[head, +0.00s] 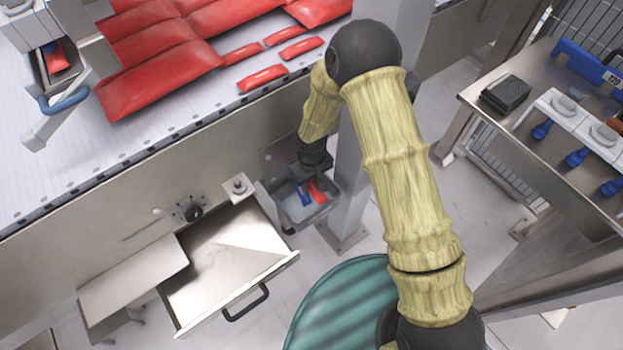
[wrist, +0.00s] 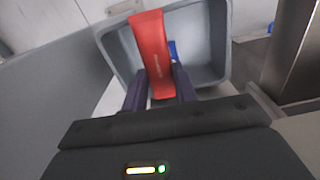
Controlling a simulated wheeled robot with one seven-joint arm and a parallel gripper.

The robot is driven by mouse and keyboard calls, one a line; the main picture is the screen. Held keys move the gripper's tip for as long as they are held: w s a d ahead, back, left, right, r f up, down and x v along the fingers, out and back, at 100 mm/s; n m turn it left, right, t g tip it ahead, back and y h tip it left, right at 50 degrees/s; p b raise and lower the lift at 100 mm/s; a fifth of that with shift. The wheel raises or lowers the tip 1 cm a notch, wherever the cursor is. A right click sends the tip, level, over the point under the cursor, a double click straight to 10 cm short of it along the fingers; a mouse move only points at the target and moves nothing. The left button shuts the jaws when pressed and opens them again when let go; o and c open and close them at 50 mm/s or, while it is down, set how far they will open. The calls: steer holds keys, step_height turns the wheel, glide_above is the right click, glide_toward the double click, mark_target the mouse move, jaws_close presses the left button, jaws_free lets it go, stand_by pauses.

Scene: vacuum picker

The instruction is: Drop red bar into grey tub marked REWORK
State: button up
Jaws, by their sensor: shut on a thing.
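My gripper (wrist: 160,88) is shut on a red bar (wrist: 151,48), its two dark fingers on either side of the bar's near end. In the wrist view the bar reaches out over the grey tub (wrist: 111,48). In the head view the red bar (head: 319,192) shows small below my arm, over the grey tub (head: 297,217), which sits low against the conveyor's side. A blue thing (wrist: 173,50) shows in the tub behind the bar. I cannot read any marking on the tub. My gripper is mostly hidden behind my arm in the head view.
Red packs (head: 160,78) and several smaller red bars (head: 262,79) lie on the white conveyor. An open metal drawer (head: 228,262) juts out left of the tub. A metal post (head: 350,190) stands right of the tub. A bench (head: 540,110) with blue-handled things is at right.

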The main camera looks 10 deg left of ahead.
mark_target(311, 184)
steer(key=shift+f+b, duration=0.6)
steer(key=shift+f, duration=0.55)
steer(key=o, duration=1)
steer(key=shift+o, duration=0.2)
steer(key=shift+r, duration=0.1)
step_height(311, 184, up, 17)
steer(key=p, duration=0.3)
steer(key=shift+r, duration=0.15)
